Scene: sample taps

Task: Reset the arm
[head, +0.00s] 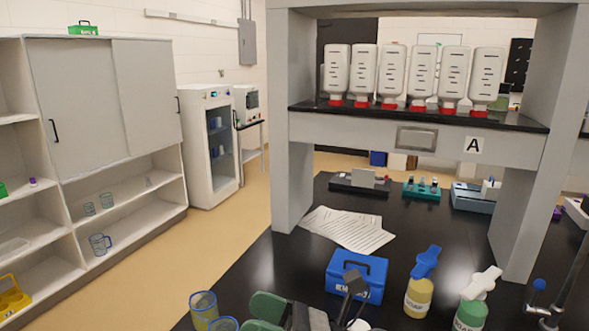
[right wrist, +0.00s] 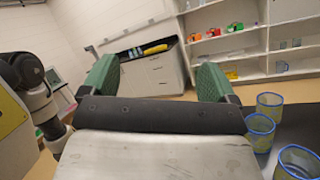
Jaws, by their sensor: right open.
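My right gripper, with green finger pads, is open and appears empty in the right wrist view (right wrist: 157,72). What looks like the same gripper is at the bottom edge of the head view (head: 268,309), partly cut off, just right of blue-rimmed glass beakers (head: 203,309). In the right wrist view the beakers (right wrist: 262,130) stand at the lower right, apart from the fingers. My left gripper is in neither view. A dark arm (right wrist: 30,85), probably my left one, shows at the left of the right wrist view.
On the black bench (head: 290,255) are a blue box (head: 345,290), a yellow bottle (head: 418,298), a green bottle (head: 470,316) and papers (head: 347,229). A grey frame with a shelf (head: 350,128) of inverted white bottles rises behind. Shelving (head: 105,205) stands at left across open floor.

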